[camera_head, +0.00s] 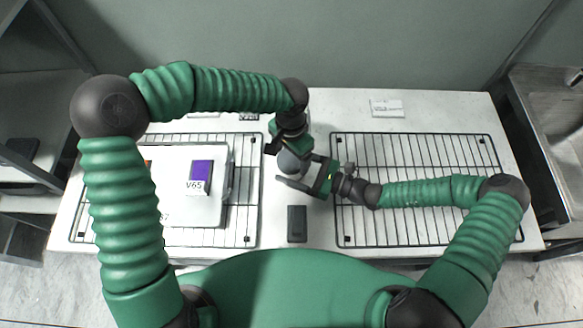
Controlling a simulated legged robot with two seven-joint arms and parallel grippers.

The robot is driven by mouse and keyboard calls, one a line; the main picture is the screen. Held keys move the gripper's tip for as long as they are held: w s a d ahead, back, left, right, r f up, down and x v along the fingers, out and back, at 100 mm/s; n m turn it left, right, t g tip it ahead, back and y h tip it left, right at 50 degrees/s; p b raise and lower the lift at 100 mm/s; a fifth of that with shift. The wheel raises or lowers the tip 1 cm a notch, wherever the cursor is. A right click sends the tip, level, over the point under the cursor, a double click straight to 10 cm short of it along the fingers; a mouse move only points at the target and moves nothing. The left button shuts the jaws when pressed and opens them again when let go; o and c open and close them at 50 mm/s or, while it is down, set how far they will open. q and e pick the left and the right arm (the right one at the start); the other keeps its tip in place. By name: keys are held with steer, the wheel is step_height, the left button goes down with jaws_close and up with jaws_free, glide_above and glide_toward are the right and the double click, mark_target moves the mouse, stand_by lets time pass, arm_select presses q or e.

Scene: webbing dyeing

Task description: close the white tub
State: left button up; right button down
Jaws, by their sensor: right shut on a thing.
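Both my grippers meet near the middle of the table. A grey rounded piece (289,162), which looks like a lid, is just below my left gripper (280,151). A small patch of the white tub (309,171) seems to show beside it, between the fingers of my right gripper (297,172). My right gripper comes in from the right and is shut on the tub. My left gripper points down from above, and its fingers are partly hidden. I cannot tell whether the grey piece is seated on the tub, as the grippers cover most of both.
A white tray (213,212) with a purple V65 card (200,175) lies on the left wire rack (243,232). The right wire rack (400,225) looks empty. A dark block (297,224) lies between the racks. A white label (387,108) lies at the back. A metal sink (545,110) stands right.

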arm_select(q)
steer(key=c, duration=1.2)
steer(key=o, duration=1.6)
steer(key=shift+o, duration=0.2)
steer(key=shift+r, duration=0.1)
step_height(320, 180, up, 12)
arm_select(e)
jaws_free()
arm_select(q)
steer(key=shift+f, duration=0.2)
arm_select(e)
steer(key=shift+d, duration=0.1)
